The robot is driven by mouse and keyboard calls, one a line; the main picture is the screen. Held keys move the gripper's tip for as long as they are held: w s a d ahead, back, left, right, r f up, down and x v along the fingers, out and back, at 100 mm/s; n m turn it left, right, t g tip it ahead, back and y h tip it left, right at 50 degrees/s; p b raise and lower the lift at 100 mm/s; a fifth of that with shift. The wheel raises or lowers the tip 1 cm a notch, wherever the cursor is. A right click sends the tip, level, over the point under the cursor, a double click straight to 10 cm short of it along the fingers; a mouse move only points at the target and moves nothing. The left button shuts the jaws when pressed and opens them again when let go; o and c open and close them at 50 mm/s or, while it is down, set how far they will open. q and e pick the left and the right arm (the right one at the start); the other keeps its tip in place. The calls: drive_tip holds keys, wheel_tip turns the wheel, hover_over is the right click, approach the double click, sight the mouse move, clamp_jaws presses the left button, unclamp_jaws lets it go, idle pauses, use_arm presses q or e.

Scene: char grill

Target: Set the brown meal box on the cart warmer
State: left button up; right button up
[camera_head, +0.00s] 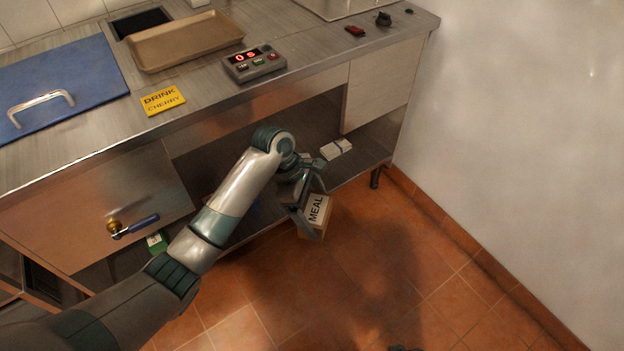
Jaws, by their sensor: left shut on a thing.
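The brown meal box (317,212), with a white label reading MEAL, is at the front edge of the low shelf under the counter. My left gripper (308,205) is shut on the box. The gripper's fingers and wrist cover the left part of the box. I cannot tell whether the box touches the shelf or hangs just in front of it. No cart warmer can be made out in this view. My right gripper is not in view.
The low shelf (362,158) holds a small white bundle (336,149) and a green box (157,242). On the counter (210,97) are a brown tray (185,42), a timer (254,63), a yellow DRINK CHERRY card (162,100) and a blue lid (62,85).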

sight(312, 212)
use_arm(q)
drive_tip(key=r+m, duration=0.1)
drive_tip(key=a+r+m, duration=0.1)
drive_tip(key=r, duration=0.1)
drive_tip(key=a+r+m+g, duration=0.1)
drive_tip(key=r, duration=0.1)
drive_tip(key=shift+a+r+m+y, duration=0.15)
drive_tip(key=shift+r+m+y, duration=0.05)
drive_tip(key=shift+m+y, duration=0.1)
drive_tip(key=s+a+r+m+y, duration=0.1)
drive_tip(key=s+a+r+m, duration=0.2)
drive_tip(key=a+r, duration=0.2)
drive_tip(key=s+a+r+m+g+y, duration=0.1)
drive_tip(key=s+a+r+m, duration=0.3)
drive_tip(key=a, duration=0.4)
drive_tip(key=s+a+r+m+g+y, duration=0.1)
drive_tip(key=s+a+r+m, duration=0.2)
drive_tip(key=a+r, duration=0.3)
drive_tip(key=shift+s+a+m+y, duration=0.25)
drive_tip(key=shift+m+y, duration=0.05)
drive_tip(key=shift+m, duration=0.3)
drive_tip(key=shift+a, duration=0.1)
